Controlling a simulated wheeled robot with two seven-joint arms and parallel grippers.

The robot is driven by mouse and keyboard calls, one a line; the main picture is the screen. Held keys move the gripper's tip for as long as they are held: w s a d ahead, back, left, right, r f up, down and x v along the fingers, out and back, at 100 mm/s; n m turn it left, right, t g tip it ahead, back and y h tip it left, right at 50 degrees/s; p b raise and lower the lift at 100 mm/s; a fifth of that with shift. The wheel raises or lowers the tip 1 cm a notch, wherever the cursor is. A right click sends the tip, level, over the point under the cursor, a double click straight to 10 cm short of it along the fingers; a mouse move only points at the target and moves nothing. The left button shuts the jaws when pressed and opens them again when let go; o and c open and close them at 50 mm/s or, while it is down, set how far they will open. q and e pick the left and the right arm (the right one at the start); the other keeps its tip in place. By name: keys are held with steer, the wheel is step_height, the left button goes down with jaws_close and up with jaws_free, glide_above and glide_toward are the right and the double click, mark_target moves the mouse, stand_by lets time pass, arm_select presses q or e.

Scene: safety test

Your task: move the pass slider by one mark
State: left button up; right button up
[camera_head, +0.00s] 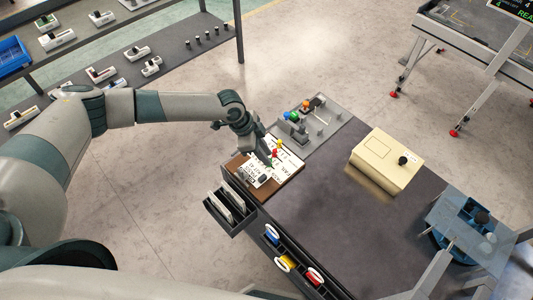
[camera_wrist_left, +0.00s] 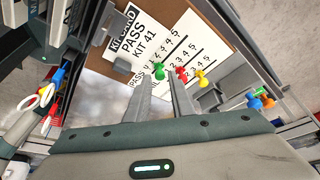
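A card (camera_wrist_left: 128,32) reading "KIT CARD PASS KIT 41" lies on a brown board; the board (camera_head: 236,170) is at the table's left edge. Beside the card are rows numbered 1 to 5. A green pin (camera_wrist_left: 159,70), a red pin (camera_wrist_left: 181,73) and a yellow pin (camera_wrist_left: 201,75) stand near the rows. In the head view the red pin (camera_head: 275,153) and yellow pin (camera_head: 278,144) show. My left gripper (camera_wrist_left: 160,82) is over the board, fingers apart, with the green pin showing between the fingertips. Contact is unclear.
A grey fixture (camera_head: 331,128) with coloured knobs adjoins the board. A cream box (camera_head: 378,164) with a black knob stands on the table. Side holders carry red, yellow and blue-handled tools (camera_head: 285,263). The dark tabletop (camera_head: 330,215) is clear in the middle.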

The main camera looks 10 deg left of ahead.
arm_select(q)
steer(key=shift+d+f, duration=0.25)
steer(key=shift+f, duration=0.4)
jaws_close()
steer(key=shift+w+a, duration=0.1)
steer(key=shift+w+a+f, duration=0.1)
steer(key=shift+w+a, duration=0.05)
steer(key=shift+a, duration=0.05)
steer(key=shift+w+a+b, duration=0.25)
steer(key=shift+a+b, duration=0.15)
steer(key=shift+b, duration=0.05)
jaws_free()
